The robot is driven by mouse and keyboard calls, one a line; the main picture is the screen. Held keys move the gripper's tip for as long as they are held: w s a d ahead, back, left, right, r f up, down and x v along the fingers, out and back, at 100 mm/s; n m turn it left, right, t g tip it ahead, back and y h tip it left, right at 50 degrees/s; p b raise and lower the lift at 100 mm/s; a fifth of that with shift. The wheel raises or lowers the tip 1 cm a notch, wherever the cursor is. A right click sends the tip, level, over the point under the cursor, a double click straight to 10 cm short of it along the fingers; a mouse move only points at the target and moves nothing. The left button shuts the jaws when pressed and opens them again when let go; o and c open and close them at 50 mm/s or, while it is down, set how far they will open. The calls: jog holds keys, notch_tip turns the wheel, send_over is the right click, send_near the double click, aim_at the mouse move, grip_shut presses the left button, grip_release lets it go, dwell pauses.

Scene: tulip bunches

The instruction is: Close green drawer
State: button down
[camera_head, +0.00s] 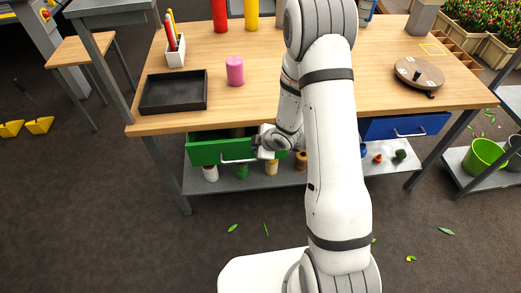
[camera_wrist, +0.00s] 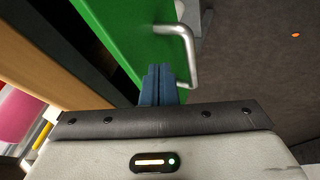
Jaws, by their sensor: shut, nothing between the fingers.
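The green drawer (camera_head: 205,150) sits under the left half of the wooden table and is pulled partly out, with its dark inside showing below the table edge. Its metal handle (camera_head: 238,160) is on the front face. In the wrist view the drawer's green front (camera_wrist: 118,38) fills the upper middle, with the bent handle (camera_wrist: 188,55) to the right. My gripper (camera_wrist: 158,72) has its blue fingers together and empty, close to the green front beside the handle. I cannot tell whether they touch it.
The wooden table (camera_head: 270,75) holds a black tray (camera_head: 173,105), a pink cylinder (camera_head: 235,71) and a round wooden turntable (camera_head: 419,73). A blue drawer (camera_head: 405,125) is at the right. A lower metal shelf (camera_head: 215,183) carries several small items. The floor in front is mostly clear.

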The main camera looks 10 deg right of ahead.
jog(key=shift+w, duration=0.6)
jog(key=shift+w+r+p, duration=0.1)
jog(key=shift+w+p, duration=0.55)
jog(key=shift+w, duration=0.75)
jog(key=shift+s, duration=0.1)
jog(key=shift+s+f+b, duration=0.25)
jog(key=shift+s+b, duration=0.05)
jog(key=shift+b, duration=0.05)
jog(key=s+b, duration=0.1)
jog(key=s, duration=0.2)
jog(key=shift+f+b, duration=0.1)
jog(key=shift+b, duration=0.25)
jog(key=p+v, duration=0.2)
jog(key=v, duration=0.8)
jog(key=shift+s+r, duration=0.2)
jog(key=shift+r, duration=0.05)
